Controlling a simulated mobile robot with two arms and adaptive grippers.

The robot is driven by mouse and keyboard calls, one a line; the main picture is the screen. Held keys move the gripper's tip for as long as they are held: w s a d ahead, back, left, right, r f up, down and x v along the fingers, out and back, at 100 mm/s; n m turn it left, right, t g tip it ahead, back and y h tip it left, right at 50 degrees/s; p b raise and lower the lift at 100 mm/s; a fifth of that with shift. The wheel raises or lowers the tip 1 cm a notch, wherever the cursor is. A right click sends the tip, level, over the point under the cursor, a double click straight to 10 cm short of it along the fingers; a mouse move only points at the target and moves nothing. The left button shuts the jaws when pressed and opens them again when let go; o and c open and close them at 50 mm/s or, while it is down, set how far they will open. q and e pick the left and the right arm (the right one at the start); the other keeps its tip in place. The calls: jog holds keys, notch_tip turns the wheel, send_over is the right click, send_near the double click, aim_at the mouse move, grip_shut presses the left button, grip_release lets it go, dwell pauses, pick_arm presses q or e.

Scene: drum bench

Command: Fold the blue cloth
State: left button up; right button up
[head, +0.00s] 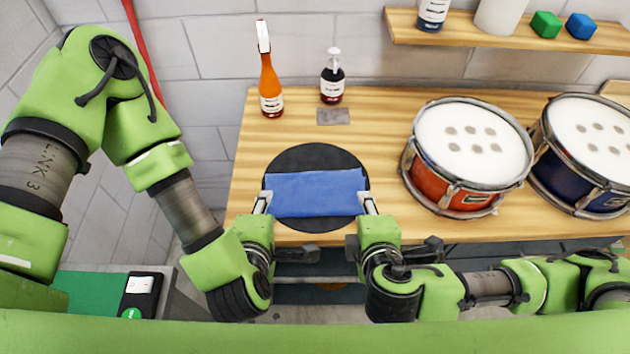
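The blue cloth (316,193) lies flat as a wide rectangle across the middle of a round black mat (315,155). My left gripper (262,202) is at the cloth's left edge, near its front corner. My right gripper (368,202) is at the right edge, near its front corner. Both sets of fingertips touch or nearly touch the cloth. The fingertips are too small to tell whether either gripper is shut on it.
An orange spray bottle (270,85) and a dark pump bottle (332,80) stand behind the mat on the wooden bench (380,120). A red drum (465,155) and a blue drum (590,150) stand to the right. A wooden shelf (440,36) hangs above the drums.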

jog(key=r, duration=0.1)
jog(key=r+p, duration=0.2)
jog(key=shift+s+r, duration=0.1)
jog(key=shift+s, duration=0.15)
jog(key=shift+w, duration=0.25)
jog(key=shift+s, duration=0.1)
